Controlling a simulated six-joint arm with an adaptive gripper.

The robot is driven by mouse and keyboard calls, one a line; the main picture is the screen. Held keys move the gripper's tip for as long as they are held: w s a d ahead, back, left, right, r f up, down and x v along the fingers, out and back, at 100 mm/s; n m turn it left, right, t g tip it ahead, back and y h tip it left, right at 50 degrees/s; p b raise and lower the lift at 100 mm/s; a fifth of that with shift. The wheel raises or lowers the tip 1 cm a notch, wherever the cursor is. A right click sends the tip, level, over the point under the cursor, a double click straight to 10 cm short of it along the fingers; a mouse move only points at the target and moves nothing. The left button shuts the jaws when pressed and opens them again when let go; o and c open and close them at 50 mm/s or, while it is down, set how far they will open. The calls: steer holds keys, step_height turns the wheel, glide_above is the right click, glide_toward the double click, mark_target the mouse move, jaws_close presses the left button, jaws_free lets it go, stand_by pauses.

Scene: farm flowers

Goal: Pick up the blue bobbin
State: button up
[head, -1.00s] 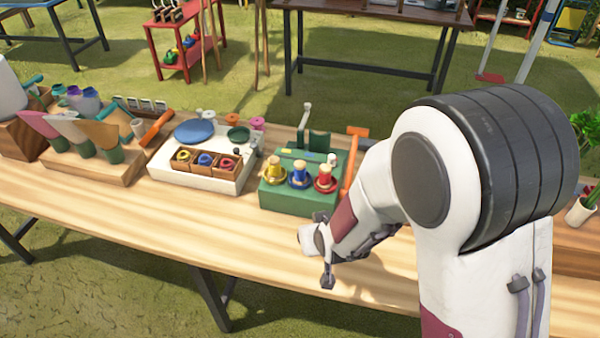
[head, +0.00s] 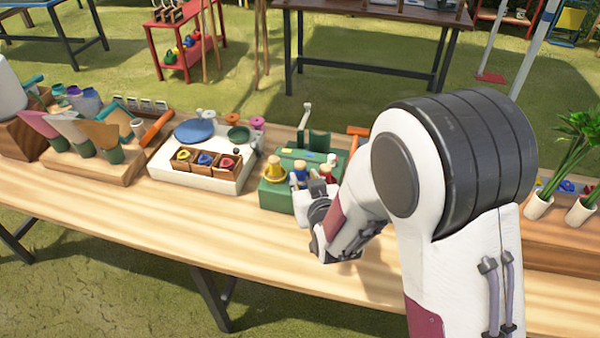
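The blue bobbin (head: 300,174) stands on a green box (head: 274,196), between a yellow bobbin (head: 275,170) on its left and a red bobbin (head: 327,173) on its right. Only the upper part of the blue bobbin shows; its base is hidden behind my gripper. My gripper (head: 308,192) is at the front of the green box, close to the blue and red bobbins. Its fingers are small and partly covered by its own body, so I cannot tell whether they are open or touching a bobbin.
A white box (head: 207,180) with small wooden compartments, a blue plate (head: 195,131) and a green bowl (head: 238,134) stands to the left. An orange-handled tool (head: 357,132) is behind my arm. Potted plants (head: 540,207) stand at the right. The table's front strip (head: 150,220) is clear.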

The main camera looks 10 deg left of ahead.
mark_target(301, 171)
steer(key=shift+x, duration=1.35)
steer(key=shift+w+f, duration=0.1)
steer(key=shift+x, duration=2.45)
steer(key=shift+d+f, duration=0.1)
steer(key=shift+d, duration=0.05)
steer(key=c, duration=0.8)
